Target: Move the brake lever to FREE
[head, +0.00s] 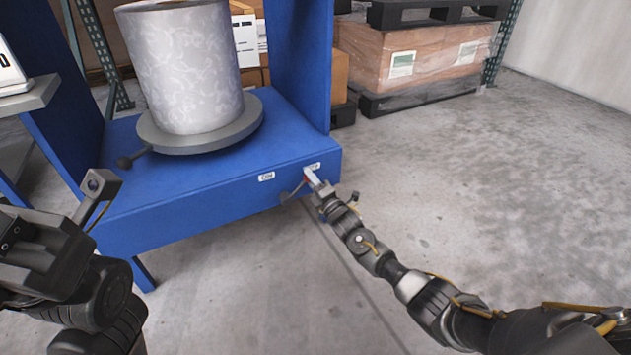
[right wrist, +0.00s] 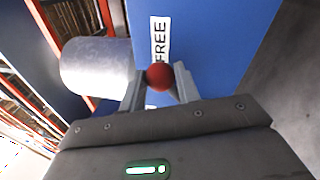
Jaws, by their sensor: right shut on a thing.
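The brake lever (head: 292,190) is on the front face of the blue stand, near its right end. It slants up and right from a dark pivot to a red ball knob, which shows large in the right wrist view (right wrist: 159,77). My right gripper (head: 311,179) is shut on this knob, one finger on each side. The white FREE label (right wrist: 160,40) is right beside the knob, and a second white label (head: 266,177) is further left; its print is too small to read surely. My left arm's end (head: 95,187) is at the left, its jaws unclear.
Wrapped boxes on a black pallet (head: 420,98) stand behind. The concrete floor (head: 480,190) at the right is clear.

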